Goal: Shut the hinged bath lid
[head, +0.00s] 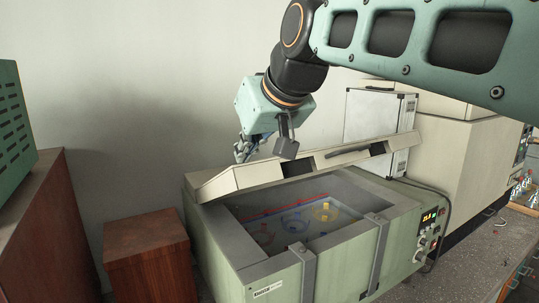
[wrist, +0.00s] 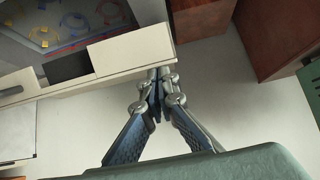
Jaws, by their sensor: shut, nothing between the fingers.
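The green bath (head: 225,248) stands on the bench with its cream hinged lid (head: 240,180) partly raised. The lid tilts above the rear of the opening; it has dark cutouts and a dark handle bar along its face. Water inside shows coloured rings and a yellow piece. In the wrist view, the lid (wrist: 130,50) crosses the upper left, with the bath interior beyond it. My gripper (head: 243,152) is shut and empty at the left end of the lid, on its far side. In the wrist view its fingertips (wrist: 160,78) are beside the lid's corner; contact is unclear.
Two metal straps (head: 307,272) run over the bath's front rim. A control panel (head: 428,232) is at its right end. A brown block (head: 146,252) and a taller brown cabinet (head: 40,225) stand to the left. A silver case (head: 375,115) and cream machine (head: 460,150) are behind right.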

